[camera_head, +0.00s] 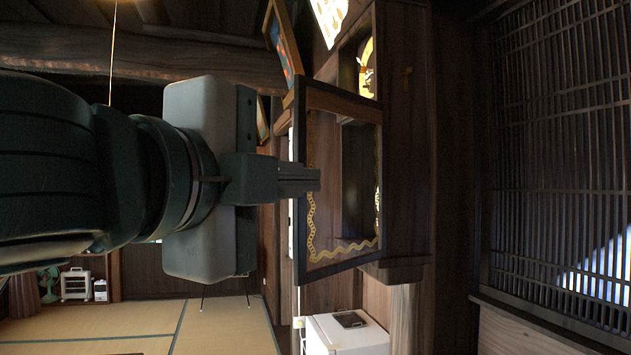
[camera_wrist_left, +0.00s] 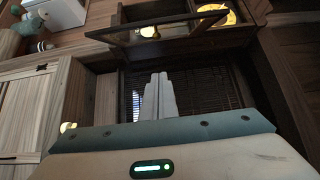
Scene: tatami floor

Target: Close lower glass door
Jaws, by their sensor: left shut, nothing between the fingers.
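The lower glass door (camera_head: 335,225) is a dark wooden frame around glass with a wavy gold border. It stands open from the dark wooden clock case (camera_head: 405,150) in the head view. In the left wrist view the dark door frame (camera_wrist_left: 150,43) runs across the top. My left gripper (camera_head: 318,180) is shut and empty. In the head view its tips overlap the door's left frame edge and glass; I cannot tell whether they touch. The shut fingers also show in the left wrist view (camera_wrist_left: 160,95). My right gripper is in neither view.
An upper framed door (camera_head: 283,45) stands open beside the case, near a round gold part (camera_head: 366,65). A white box-like cabinet (camera_head: 345,335) with a dark item on it is at the bottom. A slatted screen (camera_head: 560,150) fills the right. Tatami (camera_head: 225,325) is bare at lower left.

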